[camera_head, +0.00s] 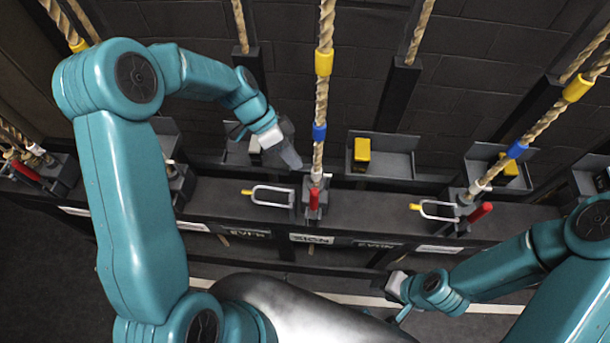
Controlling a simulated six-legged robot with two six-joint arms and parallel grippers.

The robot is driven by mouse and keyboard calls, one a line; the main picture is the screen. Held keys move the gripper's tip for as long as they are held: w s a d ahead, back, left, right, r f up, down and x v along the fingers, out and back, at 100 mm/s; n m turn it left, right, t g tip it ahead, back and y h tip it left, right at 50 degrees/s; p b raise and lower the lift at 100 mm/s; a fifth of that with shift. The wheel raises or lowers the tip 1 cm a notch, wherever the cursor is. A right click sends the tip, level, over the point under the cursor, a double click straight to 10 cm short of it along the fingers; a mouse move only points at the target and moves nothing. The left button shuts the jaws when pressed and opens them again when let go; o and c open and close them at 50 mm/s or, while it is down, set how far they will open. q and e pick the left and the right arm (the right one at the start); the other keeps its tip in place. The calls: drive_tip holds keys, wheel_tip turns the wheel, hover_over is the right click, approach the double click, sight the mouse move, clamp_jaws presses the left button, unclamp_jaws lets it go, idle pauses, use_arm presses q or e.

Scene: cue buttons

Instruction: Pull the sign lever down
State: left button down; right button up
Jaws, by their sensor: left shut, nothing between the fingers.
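The sign lever has a red handle (314,200) on a dark grey rope-lock housing, directly above the plate (312,239) that reads SIGN. A rope (319,105) with yellow and blue bands runs up from it. A silver U-shaped clip with a yellow end (268,195) is just left of the lever. My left gripper (292,160) is shut and empty, above and left of the red handle and apart from it, close to the left side of the rope. My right gripper (403,314) is low in the view at right; its fingers are too small to tell open or shut.
To the right is another lock with a red handle (480,212), a silver clip (435,210) and a banded rope (530,135). A grey tray (400,160) holding a yellow block (361,154) stands behind the rail. More ropes and locks are at far left.

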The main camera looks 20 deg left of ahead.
sight(314, 206)
use_arm(q)
drive_tip(key=s+d+f+p, duration=0.2)
drive_tip(key=s+d, duration=0.1)
drive_tip(key=d, duration=0.1)
drive_tip(key=shift+d+f, duration=0.15)
drive_tip(key=shift+d, duration=0.15)
drive_tip(key=shift+s, duration=0.1)
